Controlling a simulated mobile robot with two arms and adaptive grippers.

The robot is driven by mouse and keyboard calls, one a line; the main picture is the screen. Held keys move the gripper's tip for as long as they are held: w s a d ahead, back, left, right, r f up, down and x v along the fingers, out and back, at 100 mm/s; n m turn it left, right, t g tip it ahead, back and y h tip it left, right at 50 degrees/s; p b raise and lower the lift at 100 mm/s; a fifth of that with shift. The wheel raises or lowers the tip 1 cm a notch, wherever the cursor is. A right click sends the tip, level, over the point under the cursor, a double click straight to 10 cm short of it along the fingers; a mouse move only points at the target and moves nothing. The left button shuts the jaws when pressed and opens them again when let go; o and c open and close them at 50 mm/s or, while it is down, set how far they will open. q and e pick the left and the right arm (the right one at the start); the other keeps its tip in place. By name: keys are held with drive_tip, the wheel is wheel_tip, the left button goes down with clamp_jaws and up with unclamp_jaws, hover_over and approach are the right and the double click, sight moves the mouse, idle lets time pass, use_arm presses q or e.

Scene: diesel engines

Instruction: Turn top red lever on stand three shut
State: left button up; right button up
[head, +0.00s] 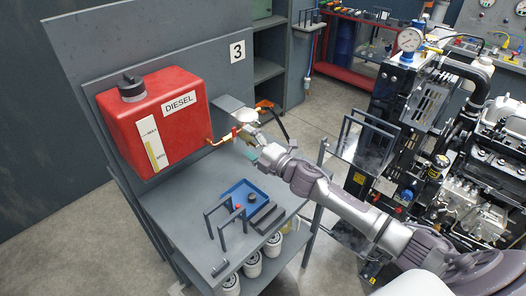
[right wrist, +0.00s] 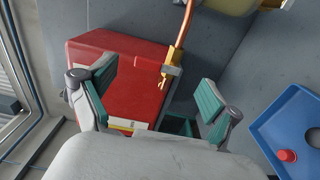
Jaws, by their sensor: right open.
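The red diesel tank (head: 165,115) hangs on the panel of the stand marked 3 (head: 237,51). A brass fitting and copper pipe (head: 222,141) run from its lower right side, with a small red lever (head: 235,131) at the pipe. My right gripper (head: 248,140) is close by this pipe, its fingers partly hidden by my arm. In the right wrist view its green-padded fingers (right wrist: 157,85) are spread and empty. The red tank (right wrist: 115,65) and brass fitting (right wrist: 172,60) show beyond them. My left gripper is out of view.
The grey stand shelf (head: 175,205) holds a blue tray (head: 243,190), also in the right wrist view (right wrist: 268,125), and dark metal handles (head: 225,222). White filters (head: 252,264) stand below. A diesel engine (head: 420,110) stands at right. Open floor lies behind.

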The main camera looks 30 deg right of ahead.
drive_tip(key=v, duration=0.8)
drive_tip(key=shift+s, duration=0.35)
drive_tip(key=shift+d+r, duration=0.1)
drive_tip(key=shift+d, duration=0.1)
